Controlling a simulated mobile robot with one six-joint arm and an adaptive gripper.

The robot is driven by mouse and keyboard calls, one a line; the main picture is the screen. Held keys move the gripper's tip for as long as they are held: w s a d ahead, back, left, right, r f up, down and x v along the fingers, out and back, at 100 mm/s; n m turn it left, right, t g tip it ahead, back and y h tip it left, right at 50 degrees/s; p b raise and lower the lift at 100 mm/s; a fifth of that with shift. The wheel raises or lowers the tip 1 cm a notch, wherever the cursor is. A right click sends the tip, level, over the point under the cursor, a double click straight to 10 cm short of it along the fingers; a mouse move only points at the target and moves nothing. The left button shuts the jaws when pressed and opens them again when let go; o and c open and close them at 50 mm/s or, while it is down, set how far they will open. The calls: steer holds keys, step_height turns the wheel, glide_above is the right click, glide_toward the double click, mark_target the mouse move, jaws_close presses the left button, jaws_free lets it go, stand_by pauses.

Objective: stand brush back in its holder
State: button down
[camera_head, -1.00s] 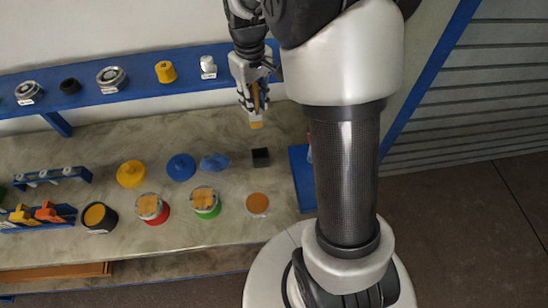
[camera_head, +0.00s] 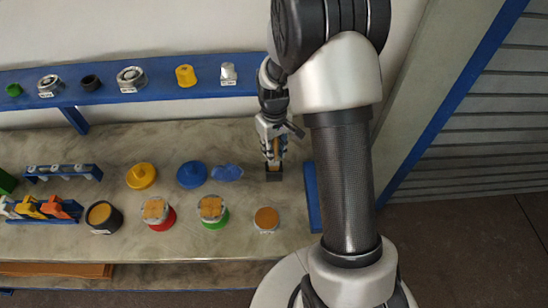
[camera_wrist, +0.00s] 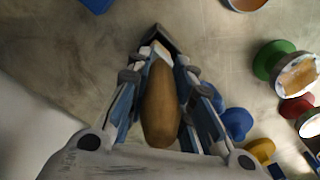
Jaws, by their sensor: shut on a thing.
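The brush has a tan wooden handle (camera_wrist: 160,110) with a pale lower part, and my gripper (camera_head: 273,150) is shut on it. The brush points down and looks roughly upright. The holder (camera_head: 274,176) is a small black square block on the bench, right of the blue pieces. It also shows in the wrist view (camera_wrist: 172,40) beyond the brush's pale end. The brush's lower end is at the holder's opening. I cannot tell how deep it is in, and the bristles are hidden.
A blue panel (camera_head: 312,197) stands close to the holder's right. Left of the holder are a blue flanged lid (camera_head: 192,175), a flat blue piece (camera_head: 227,173) and a yellow lid (camera_head: 141,176). In front are an orange-topped disc (camera_head: 266,219) and green (camera_head: 213,213) and red (camera_head: 158,214) vessels.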

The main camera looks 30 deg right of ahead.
steer(key=shift+f+b, duration=0.3)
steer(key=shift+f, duration=1.45)
steer(key=shift+f, duration=0.2)
steer(key=c, duration=1.4)
jaws_free()
